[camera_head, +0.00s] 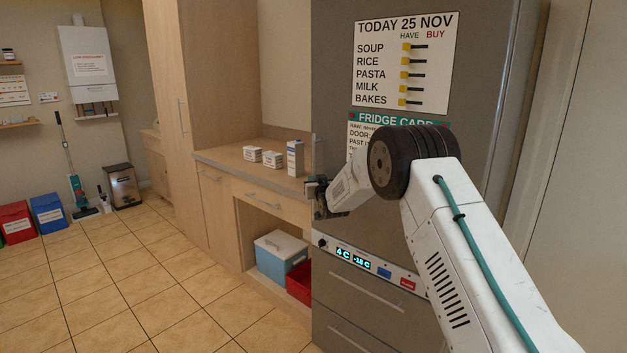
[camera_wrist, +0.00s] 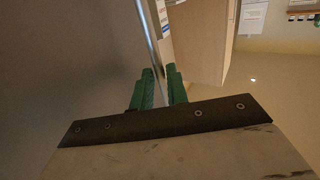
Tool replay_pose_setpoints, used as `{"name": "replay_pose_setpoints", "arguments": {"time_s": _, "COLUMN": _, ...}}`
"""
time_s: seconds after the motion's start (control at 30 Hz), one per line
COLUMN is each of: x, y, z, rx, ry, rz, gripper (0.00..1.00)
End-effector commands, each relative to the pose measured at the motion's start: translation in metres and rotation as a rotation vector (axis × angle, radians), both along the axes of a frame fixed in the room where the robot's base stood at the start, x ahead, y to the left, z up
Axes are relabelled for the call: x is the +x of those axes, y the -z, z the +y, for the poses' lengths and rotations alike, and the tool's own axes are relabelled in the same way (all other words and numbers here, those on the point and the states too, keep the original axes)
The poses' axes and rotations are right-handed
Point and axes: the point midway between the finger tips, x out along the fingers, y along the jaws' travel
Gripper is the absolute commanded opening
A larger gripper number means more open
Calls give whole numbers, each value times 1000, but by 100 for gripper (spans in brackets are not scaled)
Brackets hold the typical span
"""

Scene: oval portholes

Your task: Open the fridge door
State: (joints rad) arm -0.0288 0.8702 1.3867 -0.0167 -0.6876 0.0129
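The tall grey fridge (camera_head: 335,60) stands right of the counter. Its upper door looks closed, flush with the body. A thin vertical metal handle (camera_head: 315,150) runs along the door's left edge. My gripper (camera_head: 318,197) is at the lower part of this handle. In the wrist view the handle (camera_wrist: 147,30) runs down to the green fingers (camera_wrist: 161,85), and its lower end seems to lie between them. The fingers are close together, with a narrow gap. I cannot tell whether they press on the handle.
A control panel (camera_head: 370,265) and drawers are below the door. The counter (camera_head: 240,165) left of the fridge holds small white cartons (camera_head: 272,158). A blue cooler (camera_head: 281,255) and a red bin (camera_head: 299,282) sit beneath it. The tiled floor (camera_head: 150,290) at left is clear.

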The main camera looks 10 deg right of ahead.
Motion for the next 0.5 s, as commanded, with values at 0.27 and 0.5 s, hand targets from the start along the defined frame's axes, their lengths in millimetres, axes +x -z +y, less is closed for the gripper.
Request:
{"name": "replay_pose_setpoints", "arguments": {"time_s": 0.27, "x": 23, "y": 0, "z": 1, "rx": 0, "ry": 0, "rz": 0, "gripper": 16}}
{"name": "replay_pose_setpoints", "arguments": {"time_s": 0.5, "x": 24, "y": 0, "z": 1, "rx": 0, "ry": 0, "rz": 1, "gripper": 16}}
